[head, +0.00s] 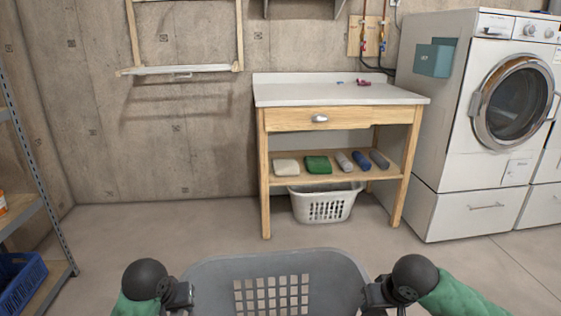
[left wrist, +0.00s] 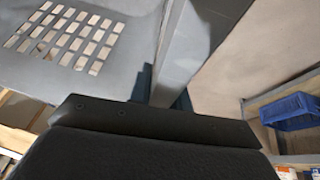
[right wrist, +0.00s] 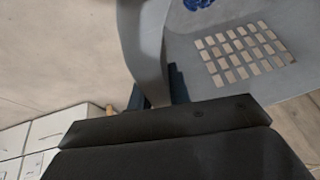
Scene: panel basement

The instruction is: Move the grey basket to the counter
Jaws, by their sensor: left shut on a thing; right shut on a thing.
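The grey basket (head: 215,275) is at the bottom middle of the head view, held in front of me, with its lower part cut off by the frame. My left gripper (head: 188,296) is shut on its left rim. My right gripper (head: 372,294) is shut on its right rim. The basket's wall and slots also show in the left wrist view (left wrist: 120,65) and the right wrist view (right wrist: 210,65). The counter (head: 330,93) has a white top and stands ahead against the wall. Something blue (right wrist: 199,4) shows at the top of the right wrist view.
Washing machine (head: 490,120) at right; metal shelf (head: 30,213) at left. Floor between is free.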

